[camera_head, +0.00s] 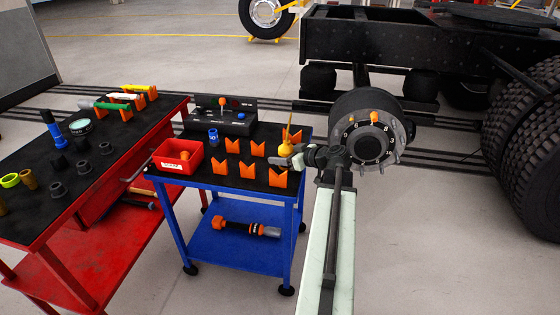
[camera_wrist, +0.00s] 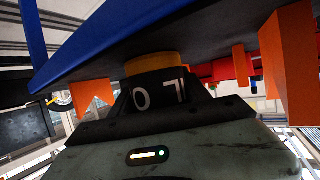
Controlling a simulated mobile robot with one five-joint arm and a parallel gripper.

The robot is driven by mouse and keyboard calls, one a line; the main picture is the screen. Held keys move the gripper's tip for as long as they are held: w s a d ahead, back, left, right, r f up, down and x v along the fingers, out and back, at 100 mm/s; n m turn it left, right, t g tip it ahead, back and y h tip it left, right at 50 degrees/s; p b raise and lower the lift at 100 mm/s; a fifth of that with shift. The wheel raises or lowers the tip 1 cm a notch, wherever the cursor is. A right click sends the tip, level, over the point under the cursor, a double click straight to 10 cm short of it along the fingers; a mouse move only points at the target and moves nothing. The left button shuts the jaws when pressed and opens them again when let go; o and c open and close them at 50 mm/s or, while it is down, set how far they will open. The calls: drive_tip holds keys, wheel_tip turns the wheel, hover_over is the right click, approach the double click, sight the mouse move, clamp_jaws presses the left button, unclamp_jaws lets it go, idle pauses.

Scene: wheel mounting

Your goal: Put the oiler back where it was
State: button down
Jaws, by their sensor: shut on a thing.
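The oiler (camera_head: 285,150) is a small yellow can with a thin upright spout. It is at the right edge of the blue cart's black top (camera_head: 203,176), close to the orange holders. My gripper (camera_head: 296,157) reaches in from the right and is shut on the oiler. In the wrist view the yellow oiler body (camera_wrist: 153,65) shows between my gripper and the cart top. That view is turned over, with the cart top above. I cannot tell whether the oiler's base touches the cart top.
Several orange V-shaped holders (camera_head: 220,167) stand on the cart left of the oiler. A red bin (camera_head: 178,157), a blue cup (camera_head: 213,136) and a black control box (camera_head: 220,118) are there too. A red bench (camera_head: 90,215) stands left. A wheel hub (camera_head: 370,135) is behind my arm.

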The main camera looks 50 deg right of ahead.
drive_tip(key=shift+a, duration=0.1)
drive_tip(key=c, duration=0.5)
unclamp_jaws()
drive_tip(key=shift+r, duration=0.2)
drive_tip(key=p+v, duration=0.4)
drive_tip(key=v, duration=0.8)
drive_tip(key=shift+p, duration=0.3)
